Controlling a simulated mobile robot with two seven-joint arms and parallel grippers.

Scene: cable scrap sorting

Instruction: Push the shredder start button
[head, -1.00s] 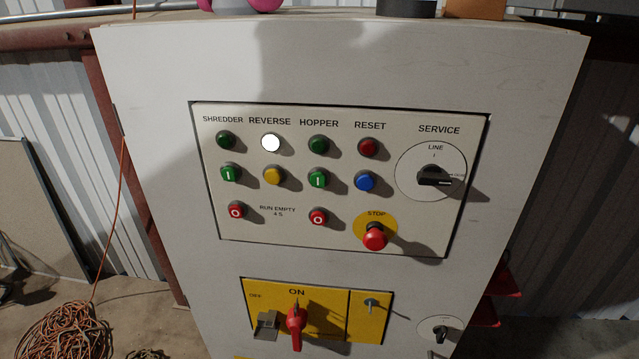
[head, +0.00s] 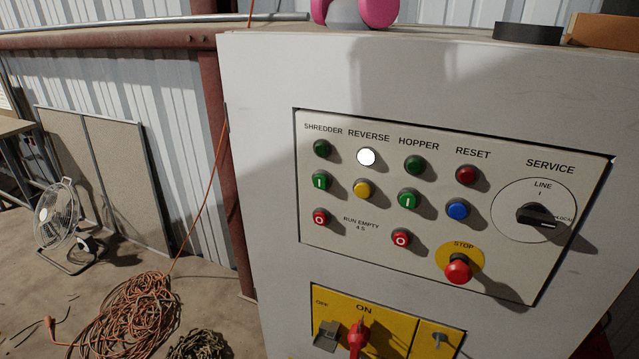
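The shredder start button (head: 320,181) is green with a white "I" mark. It sits in the left column of the control panel (head: 455,285), under the SHREDDER label. Above it is a dark green lamp (head: 322,148), and below it a red "O" button (head: 321,217). The lamp under REVERSE (head: 366,157) is bright white. A second green "I" button (head: 408,199) is in the HOPPER column. Neither of my grippers shows in the head view.
A red mushroom STOP button (head: 458,270) sticks out at the panel's lower right. A red switch handle (head: 358,338) is on the yellow plate below. Coiled orange cable (head: 130,310) and a fan (head: 60,222) stand on the floor at left. Pink ear muffs (head: 378,12) lie on the cabinet top.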

